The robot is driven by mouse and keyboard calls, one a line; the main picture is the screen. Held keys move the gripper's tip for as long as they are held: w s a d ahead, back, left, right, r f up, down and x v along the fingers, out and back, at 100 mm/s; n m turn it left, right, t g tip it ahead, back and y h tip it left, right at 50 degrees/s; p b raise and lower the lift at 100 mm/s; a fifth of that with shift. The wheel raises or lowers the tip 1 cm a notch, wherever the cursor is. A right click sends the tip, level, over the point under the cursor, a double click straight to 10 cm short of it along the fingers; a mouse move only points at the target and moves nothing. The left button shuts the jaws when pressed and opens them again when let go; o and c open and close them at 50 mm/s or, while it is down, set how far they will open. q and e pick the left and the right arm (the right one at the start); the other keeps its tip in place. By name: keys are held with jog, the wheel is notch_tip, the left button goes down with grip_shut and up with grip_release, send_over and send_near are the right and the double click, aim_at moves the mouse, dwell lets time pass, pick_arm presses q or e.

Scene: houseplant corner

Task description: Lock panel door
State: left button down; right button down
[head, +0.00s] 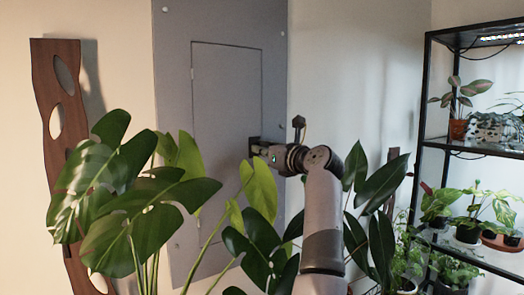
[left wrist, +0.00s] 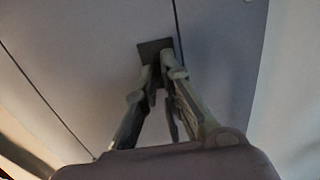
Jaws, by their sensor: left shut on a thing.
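The grey panel door (head: 222,100) is set in a larger grey wall panel (head: 172,60) and looks flush with it. A small dark latch (head: 254,141) sits at the door's right edge. My left gripper (head: 256,151) reaches it from the right and is shut on it. In the left wrist view the two fingers (left wrist: 158,72) come together at the dark latch plate (left wrist: 152,46), beside the door seam. The fingers hide much of the latch, so I cannot tell how it is turned. My right gripper is not in view.
Large-leaved plants (head: 135,205) stand in front of the panel's lower part and around my left arm. A black shelf rack (head: 424,130) with potted plants stands at the right. A wavy wooden board (head: 45,75) is on the wall at left.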

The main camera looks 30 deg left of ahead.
aim_at(255, 112)
pick_arm(q)
jog(key=c, duration=1.7)
grip_release()
jog(key=shift+r, duration=0.1)
notch_tip(255, 112, up, 10)
jog(key=shift+f, duration=0.15)
